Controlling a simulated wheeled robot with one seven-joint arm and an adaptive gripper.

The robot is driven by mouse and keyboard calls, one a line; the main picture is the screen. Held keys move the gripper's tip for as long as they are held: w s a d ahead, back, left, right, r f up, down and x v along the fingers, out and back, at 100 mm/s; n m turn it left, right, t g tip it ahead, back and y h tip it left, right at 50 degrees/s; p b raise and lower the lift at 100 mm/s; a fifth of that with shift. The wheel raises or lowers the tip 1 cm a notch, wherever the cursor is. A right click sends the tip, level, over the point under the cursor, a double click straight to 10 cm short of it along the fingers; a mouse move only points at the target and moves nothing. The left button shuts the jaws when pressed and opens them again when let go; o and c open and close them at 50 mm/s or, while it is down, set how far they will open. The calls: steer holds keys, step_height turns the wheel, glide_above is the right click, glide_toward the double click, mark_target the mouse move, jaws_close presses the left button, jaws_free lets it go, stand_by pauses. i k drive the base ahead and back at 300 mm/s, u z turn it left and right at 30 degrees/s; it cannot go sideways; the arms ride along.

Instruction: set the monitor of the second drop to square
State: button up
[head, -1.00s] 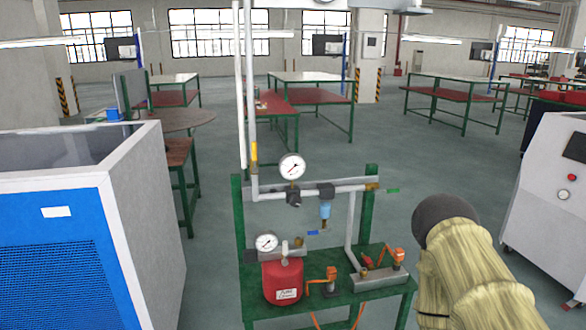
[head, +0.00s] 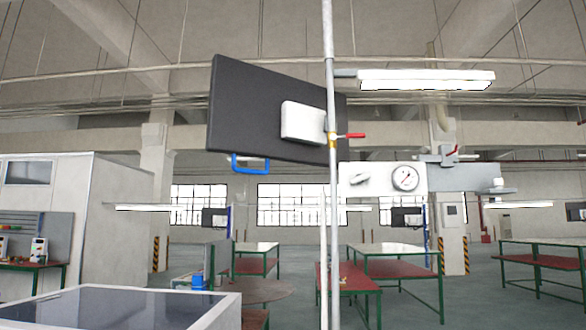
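A large dark monitor (head: 245,105) hangs high in the centre of the head view, its back towards me. A white box (head: 302,122) sits on its back, beside a vertical pipe (head: 330,230). A blue handle (head: 250,163) shows below its lower edge. Smaller monitors show far back at the left (head: 214,218) and right (head: 407,218). I cannot tell from labels which drop is the second. My gripper is not in view.
A lit lamp (head: 427,80) hangs above. A white-framed cabinet (head: 215,308) fills the lower left. Green-legged tables (head: 400,250) stand behind.

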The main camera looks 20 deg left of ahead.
mark_target(255, 111)
steer(key=i, duration=0.9)
steer(key=u, duration=0.55)
